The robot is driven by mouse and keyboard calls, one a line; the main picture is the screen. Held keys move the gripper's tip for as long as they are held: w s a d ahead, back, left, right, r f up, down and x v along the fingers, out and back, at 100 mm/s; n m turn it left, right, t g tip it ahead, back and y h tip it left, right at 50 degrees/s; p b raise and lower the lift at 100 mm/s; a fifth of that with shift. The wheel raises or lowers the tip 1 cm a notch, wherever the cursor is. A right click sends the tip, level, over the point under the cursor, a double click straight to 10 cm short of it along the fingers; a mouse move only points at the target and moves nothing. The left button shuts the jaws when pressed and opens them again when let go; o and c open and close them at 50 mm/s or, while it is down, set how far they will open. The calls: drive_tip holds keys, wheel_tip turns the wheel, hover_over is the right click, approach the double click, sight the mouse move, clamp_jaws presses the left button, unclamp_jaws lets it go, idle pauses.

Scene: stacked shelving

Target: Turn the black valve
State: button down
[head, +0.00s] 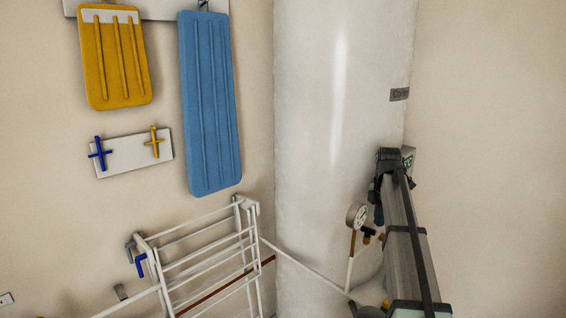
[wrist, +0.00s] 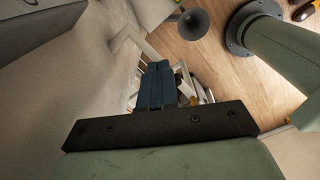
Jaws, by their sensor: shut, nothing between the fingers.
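I cannot make out a black valve for certain in either view. In the head view, a round gauge (head: 357,215) sits on a copper-coloured pipe (head: 350,262) in front of the white tank, with a small orange-brown fitting (head: 368,232) beside it.
A tall white tank (head: 335,130) stands in the corner. A white rack (head: 205,262) is at lower left. Wooden floor (wrist: 215,65) shows in the wrist view.

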drive_tip(key=shift+f, duration=0.55)
drive_tip(key=shift+s+a, duration=0.2)
drive_tip(key=shift+a, duration=0.4)
idle(1.0)
drive_tip(key=shift+s, duration=0.15)
drive_tip(key=shift+d, duration=0.45)
idle(0.5)
drive_tip(key=shift+r, duration=0.1)
drive_tip(key=shift+r, duration=2.9)
drive_tip(key=shift+r, duration=0.1)
